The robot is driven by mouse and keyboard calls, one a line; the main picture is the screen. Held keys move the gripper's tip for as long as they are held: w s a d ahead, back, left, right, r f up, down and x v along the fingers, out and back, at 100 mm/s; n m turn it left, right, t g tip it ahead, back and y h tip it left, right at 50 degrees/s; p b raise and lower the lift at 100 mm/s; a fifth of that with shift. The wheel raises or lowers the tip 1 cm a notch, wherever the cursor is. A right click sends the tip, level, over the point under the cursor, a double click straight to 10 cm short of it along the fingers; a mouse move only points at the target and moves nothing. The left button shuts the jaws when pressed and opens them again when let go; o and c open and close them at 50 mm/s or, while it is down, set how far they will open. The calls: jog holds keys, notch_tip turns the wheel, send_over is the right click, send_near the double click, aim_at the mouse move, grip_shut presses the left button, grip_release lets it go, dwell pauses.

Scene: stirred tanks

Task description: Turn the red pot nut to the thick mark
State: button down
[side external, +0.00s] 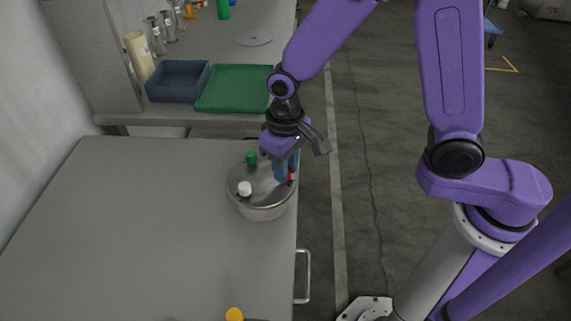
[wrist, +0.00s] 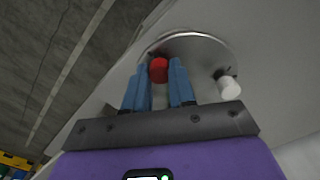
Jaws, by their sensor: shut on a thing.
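A round metal pot (side external: 262,207) with a lid stands near the right edge of the grey table. On its lid are a green nut (side external: 251,157), a white nut (side external: 244,188) and the red pot nut (side external: 291,176). My gripper (side external: 284,174) points down over the right side of the lid, its blue fingers shut on the red nut and partly hiding it. In the wrist view the red nut (wrist: 158,70) sits between the fingertips (wrist: 160,72), and the white nut (wrist: 229,87) is to the right. I cannot make out the thick mark.
Behind stand a green tray (side external: 235,88), a blue bin (side external: 178,81) and several metal cylinders. A yellow object (side external: 234,314) is at the table's front edge. The left of the table (side external: 110,230) is clear.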

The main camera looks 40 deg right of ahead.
jog(key=m, duration=0.4)
jog(key=shift+m, duration=1.9)
jog(key=shift+r, duration=0.1)
jog(key=c, duration=0.9)
grip_release()
jog(key=shift+c, duration=0.2)
notch_tip(320, 180, up, 17)
jog(key=shift+r, duration=0.2)
